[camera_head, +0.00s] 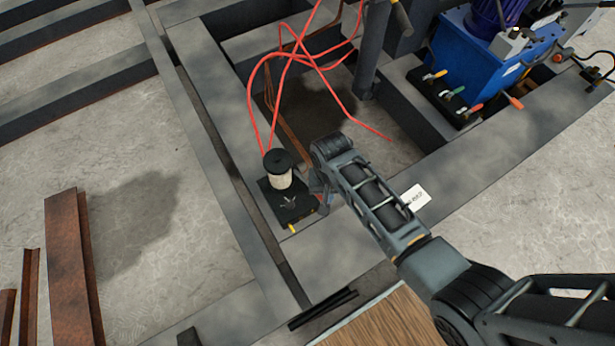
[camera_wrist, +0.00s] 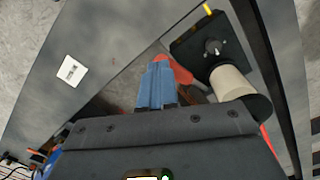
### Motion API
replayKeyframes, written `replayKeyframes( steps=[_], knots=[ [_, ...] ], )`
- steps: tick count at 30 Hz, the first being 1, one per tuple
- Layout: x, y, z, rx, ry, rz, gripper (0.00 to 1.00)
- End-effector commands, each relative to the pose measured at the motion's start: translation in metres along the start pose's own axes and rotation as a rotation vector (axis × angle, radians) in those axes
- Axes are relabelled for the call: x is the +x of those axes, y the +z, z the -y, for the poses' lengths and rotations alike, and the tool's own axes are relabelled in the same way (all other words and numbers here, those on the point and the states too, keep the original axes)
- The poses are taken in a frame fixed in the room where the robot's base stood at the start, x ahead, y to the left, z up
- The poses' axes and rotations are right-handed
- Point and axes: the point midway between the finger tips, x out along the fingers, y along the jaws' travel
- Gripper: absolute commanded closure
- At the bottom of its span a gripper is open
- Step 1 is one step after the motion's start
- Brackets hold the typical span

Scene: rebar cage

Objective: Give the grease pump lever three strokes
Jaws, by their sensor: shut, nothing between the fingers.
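The grease pump (camera_head: 280,177) has a cream cylinder with a black cap on a dark base plate, mounted on the grey steel frame. In the wrist view the pump (camera_wrist: 232,84) is at the upper right. My gripper (camera_head: 322,200) is just right of the pump, partly hidden by my wrist. In the wrist view its blue fingers (camera_wrist: 156,84) are together and empty. A red piece (camera_wrist: 180,72) shows beside and beyond the fingertips; it may be the lever's grip, and I cannot tell whether they touch. The rest of the lever is not clear.
Red hoses (camera_head: 256,95) loop up from the pump. A blue power unit (camera_head: 480,55) with coloured-handled valves stands at the upper right. A white label (camera_head: 416,198) lies on the frame. Rusty steel angles (camera_head: 72,270) lie on the floor at left.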

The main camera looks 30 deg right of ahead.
Motion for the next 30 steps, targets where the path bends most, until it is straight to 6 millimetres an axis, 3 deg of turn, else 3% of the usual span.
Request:
replayKeyframes(
  steps=[30],
  knots=[
    [0.024,0.013,-0.007,0.0,0.0,0.0,1.0]
  ],
)
